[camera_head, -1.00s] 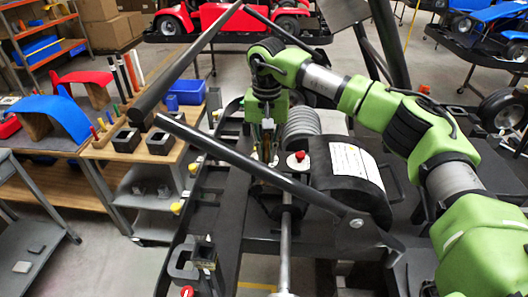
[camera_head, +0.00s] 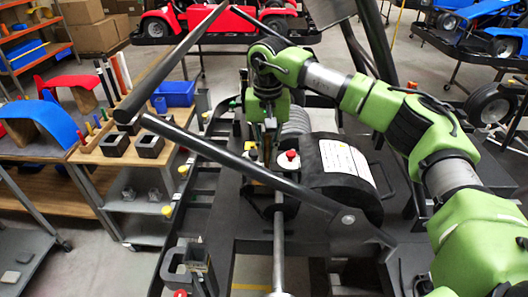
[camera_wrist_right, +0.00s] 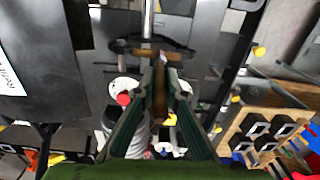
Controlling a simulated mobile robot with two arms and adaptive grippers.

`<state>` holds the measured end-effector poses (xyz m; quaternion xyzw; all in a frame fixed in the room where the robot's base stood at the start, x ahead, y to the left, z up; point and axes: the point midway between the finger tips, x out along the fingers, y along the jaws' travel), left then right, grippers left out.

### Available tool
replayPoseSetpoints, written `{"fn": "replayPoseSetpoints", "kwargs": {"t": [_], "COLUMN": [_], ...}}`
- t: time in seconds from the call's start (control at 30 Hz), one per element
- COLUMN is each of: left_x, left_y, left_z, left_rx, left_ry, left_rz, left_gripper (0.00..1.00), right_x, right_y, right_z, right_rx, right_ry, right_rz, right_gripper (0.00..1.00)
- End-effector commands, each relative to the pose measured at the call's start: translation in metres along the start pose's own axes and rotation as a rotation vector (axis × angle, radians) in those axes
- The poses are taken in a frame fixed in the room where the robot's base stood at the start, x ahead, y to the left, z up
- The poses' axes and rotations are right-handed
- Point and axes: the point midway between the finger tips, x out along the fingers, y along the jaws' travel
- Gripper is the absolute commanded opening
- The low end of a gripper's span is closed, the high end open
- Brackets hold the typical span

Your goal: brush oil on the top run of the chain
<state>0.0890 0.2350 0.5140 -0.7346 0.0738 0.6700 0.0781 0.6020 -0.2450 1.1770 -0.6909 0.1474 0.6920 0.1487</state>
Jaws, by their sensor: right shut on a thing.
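My right gripper (camera_head: 270,145) points down over the kart's drive area, left of the black engine cover (camera_head: 338,165). In the right wrist view, my right gripper (camera_wrist_right: 160,75) is shut on a slim brown brush (camera_wrist_right: 161,100), whose tip points toward a narrow brown strip. This strip (camera_wrist_right: 135,50) lies crosswise over a dark part and may be the chain's top run or its sprocket. I cannot tell whether the brush touches it. In the head view a black bar hides most of this spot. My left gripper is not in view.
Black frame bars (camera_head: 240,160) cross close to my right gripper. A red-topped button (camera_head: 290,156) sits beside it. A steel shaft (camera_head: 278,245) runs toward the front. A wooden bench (camera_head: 95,155) with black blocks and a blue bin (camera_head: 174,93) stand at left.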

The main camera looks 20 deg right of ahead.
Motion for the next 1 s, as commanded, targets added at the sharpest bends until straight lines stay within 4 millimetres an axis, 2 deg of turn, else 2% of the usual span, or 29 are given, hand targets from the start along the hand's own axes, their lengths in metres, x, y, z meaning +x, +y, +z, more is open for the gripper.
{"fn": "replayPoseSetpoints", "kwargs": {"t": [1.0], "left_x": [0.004], "left_y": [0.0], "left_z": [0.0], "left_rx": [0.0], "left_ry": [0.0], "left_rz": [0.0], "left_gripper": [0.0], "right_x": [0.0], "right_y": [0.026], "right_z": [0.001], "right_rx": [0.0], "right_ry": [-0.001], "right_rz": [0.001], "right_gripper": [0.0]}}
